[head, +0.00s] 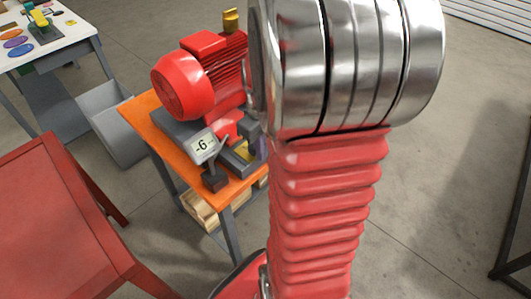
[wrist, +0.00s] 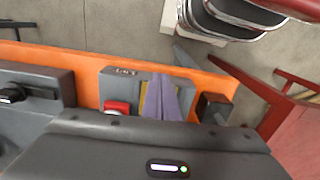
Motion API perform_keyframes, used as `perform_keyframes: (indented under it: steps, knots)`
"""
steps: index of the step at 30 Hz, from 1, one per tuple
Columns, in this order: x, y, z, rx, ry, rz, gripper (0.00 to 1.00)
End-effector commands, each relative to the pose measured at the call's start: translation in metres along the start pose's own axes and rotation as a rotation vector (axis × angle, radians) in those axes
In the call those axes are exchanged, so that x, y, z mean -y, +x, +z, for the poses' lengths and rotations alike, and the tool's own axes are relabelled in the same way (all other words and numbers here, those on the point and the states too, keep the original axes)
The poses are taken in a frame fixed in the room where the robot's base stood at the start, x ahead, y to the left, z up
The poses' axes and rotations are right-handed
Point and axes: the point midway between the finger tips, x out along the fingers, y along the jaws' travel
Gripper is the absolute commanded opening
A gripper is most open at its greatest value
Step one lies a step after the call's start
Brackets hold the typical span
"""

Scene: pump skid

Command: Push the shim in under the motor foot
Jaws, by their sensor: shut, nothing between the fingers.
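The red motor (head: 196,82) sits on a grey base on the orange bench, with a red foot (head: 228,124) low at its near side. A yellow piece (head: 243,151), seemingly the shim, lies in a grey holder beside the foot. In the wrist view a yellow strip (wrist: 146,98) shows beside the fingers, partly covered by them. My gripper (wrist: 165,80) is shut and empty, its lavender fingers over the grey holder (wrist: 122,76). In the head view only a sliver of it (head: 262,148) shows behind my arm. Contact with the shim cannot be told.
A dark block (wrist: 214,107) is right of my fingers, and a red block (wrist: 117,107) left. A red table (head: 60,220) stands left of the orange bench (head: 150,115). A grey bin (head: 112,120) is behind.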

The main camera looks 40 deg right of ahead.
Motion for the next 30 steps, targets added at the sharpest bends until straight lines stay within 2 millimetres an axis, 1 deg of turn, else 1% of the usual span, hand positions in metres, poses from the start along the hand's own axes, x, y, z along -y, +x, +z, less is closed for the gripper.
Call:
perform_keyframes:
  steps: [10, 14, 18, 21, 24, 30]
  knots:
    - [0.0, 0.0, -0.003, 0.0, 0.0, 0.0, 0.0]
    - [-0.001, 0.0, -0.014, 0.0, 0.0, 0.0, 0.0]
    - [0.0, 0.0, -0.033, 0.001, -0.001, -0.001, 0.0]
    - [0.0, 0.0, -0.042, 0.001, 0.0, -0.001, 0.0]
    - [0.0, 0.0, -0.046, 0.001, 0.001, -0.001, 0.0]
    - [0.0, 0.0, -0.046, 0.001, 0.002, 0.0, 0.0]
